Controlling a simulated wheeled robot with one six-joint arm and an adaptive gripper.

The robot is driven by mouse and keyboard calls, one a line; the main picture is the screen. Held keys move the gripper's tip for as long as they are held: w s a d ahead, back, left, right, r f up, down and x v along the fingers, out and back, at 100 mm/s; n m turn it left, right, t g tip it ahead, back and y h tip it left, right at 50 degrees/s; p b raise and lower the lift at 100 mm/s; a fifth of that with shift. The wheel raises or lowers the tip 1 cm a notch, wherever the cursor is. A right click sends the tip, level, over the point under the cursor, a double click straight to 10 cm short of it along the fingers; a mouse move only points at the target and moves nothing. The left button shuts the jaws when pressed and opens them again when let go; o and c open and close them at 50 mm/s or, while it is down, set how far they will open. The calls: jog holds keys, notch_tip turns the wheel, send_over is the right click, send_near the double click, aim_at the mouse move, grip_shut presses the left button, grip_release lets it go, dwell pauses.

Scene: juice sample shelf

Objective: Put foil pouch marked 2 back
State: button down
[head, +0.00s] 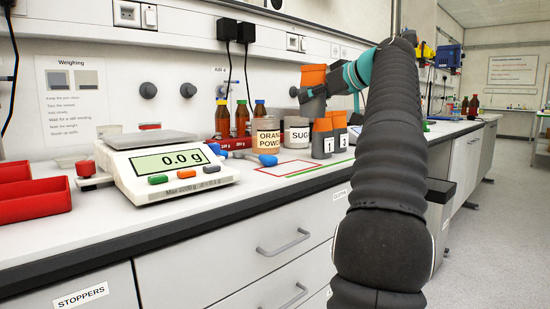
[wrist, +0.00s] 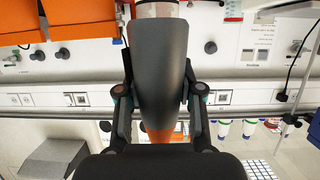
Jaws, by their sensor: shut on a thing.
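My gripper (head: 330,88) is shut on a foil pouch (head: 314,76) with an orange part and dark grey sides, held in the air above the bench. In the wrist view the dark grey pouch (wrist: 158,70) is between the two fingers, with orange at its lower end. No number shows on the held pouch. Below it, a pouch marked 1 (head: 322,139) and a pouch marked 3 (head: 341,132) stand upright side by side on the bench. Any gap between them is hard to make out.
Tubs marked orange powder (head: 267,135) and sugar (head: 297,134) stand left of the pouches. A red outline (head: 285,169) and a green line (head: 322,168) mark the bench in front. A scale (head: 170,165) reads 0.0 g at left. Brown bottles (head: 242,118) stand behind.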

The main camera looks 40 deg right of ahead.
jog(key=shift+w+a+f+b, duration=0.65)
jog(key=shift+w+f+b, duration=0.15)
jog(key=shift+w+f, duration=0.95)
jog(key=shift+w+a+f+b, duration=0.65)
jog(key=shift+w+f+b, duration=0.1)
jog(key=shift+w+f, duration=1)
jog(key=shift+w+a+f+b, duration=0.65)
jog(key=shift+w+f+b, duration=0.15)
jog(key=shift+w+f, duration=0.9)
jog(key=shift+f+b, duration=0.6)
jog(key=shift+f, duration=0.35)
jog(key=c, duration=0.7)
grip_release()
jog(key=shift+d+f, duration=0.1)
jog(key=shift+f, duration=0.1)
jog(key=shift+r, duration=0.25)
jog(key=v, duration=0.4)
jog(key=r+p+v, duration=0.1)
jog(key=v, duration=0.7)
jog(key=shift+r, duration=0.35)
